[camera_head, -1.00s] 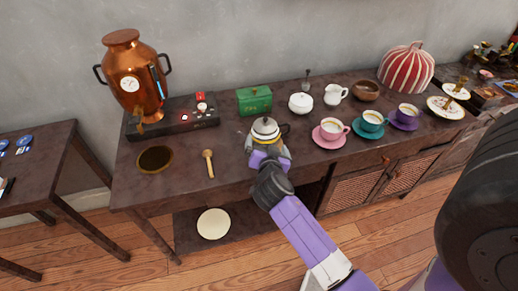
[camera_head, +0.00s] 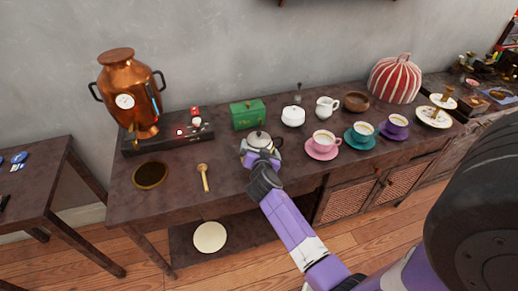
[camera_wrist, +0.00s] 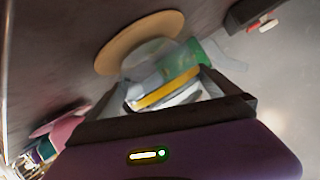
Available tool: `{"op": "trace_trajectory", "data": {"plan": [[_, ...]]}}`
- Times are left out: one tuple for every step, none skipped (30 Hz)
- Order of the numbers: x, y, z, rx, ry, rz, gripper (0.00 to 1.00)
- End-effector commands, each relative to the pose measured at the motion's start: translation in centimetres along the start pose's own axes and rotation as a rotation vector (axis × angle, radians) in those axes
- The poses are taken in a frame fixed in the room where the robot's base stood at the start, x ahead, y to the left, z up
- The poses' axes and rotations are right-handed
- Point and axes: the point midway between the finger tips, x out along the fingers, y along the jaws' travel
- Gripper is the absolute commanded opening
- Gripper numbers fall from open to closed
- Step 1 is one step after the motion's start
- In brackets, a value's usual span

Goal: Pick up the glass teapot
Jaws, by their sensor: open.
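The glass teapot (camera_head: 258,139) stands on the dark wooden table, with a dark knob on its lid and a dark handle on its right. My gripper (camera_head: 261,154) is at its near side and partly hides its lower body. In the wrist view the clear teapot (camera_wrist: 150,58) is close in front of my open gripper (camera_wrist: 168,92), which has yellow and pale finger parts. I cannot tell whether the fingers touch the glass. A tan disc (camera_wrist: 112,52) shows behind the teapot there.
A green box (camera_head: 247,114) and white lidded pot (camera_head: 293,116) stand behind the teapot. A pink cup (camera_head: 323,140) on a saucer is to the right. A wooden spoon (camera_head: 204,178) lies left, with a copper urn (camera_head: 128,95) farther left. The table's front edge is close below my gripper.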

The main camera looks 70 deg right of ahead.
Motion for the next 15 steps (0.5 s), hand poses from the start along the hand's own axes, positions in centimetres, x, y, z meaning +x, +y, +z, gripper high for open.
{"op": "trace_trajectory", "data": {"plan": [[-0.01, 0.00, 0.01, 0.000, 0.000, 0.000, 1.00], [-0.02, 0.00, 0.01, 0.000, 0.000, 0.000, 0.96], [-0.02, 0.00, 0.01, 0.000, 0.000, 0.000, 0.88], [-0.03, -0.01, 0.01, 0.000, 0.000, 0.000, 0.82], [-0.03, -0.01, 0.01, 0.000, 0.000, 0.000, 0.76], [-0.04, -0.01, 0.01, 0.000, 0.000, 0.000, 0.69], [-0.04, -0.01, 0.01, 0.000, 0.000, 0.000, 0.63], [-0.04, -0.01, 0.02, 0.000, 0.000, 0.000, 0.57], [-0.04, -0.01, 0.01, 0.000, 0.000, 0.000, 0.49], [-0.05, -0.01, 0.02, 0.000, 0.000, 0.000, 0.43], [-0.05, -0.01, 0.02, 0.000, 0.000, 0.000, 0.38], [-0.05, -0.10, -0.11, 0.000, 0.002, -0.002, 0.38], [-0.05, -0.11, -0.11, 0.000, 0.002, -0.002, 0.38], [-0.06, -0.11, -0.11, 0.000, 0.002, -0.002, 0.38], [-0.06, -0.11, -0.11, 0.000, 0.002, -0.002, 0.38]]}}
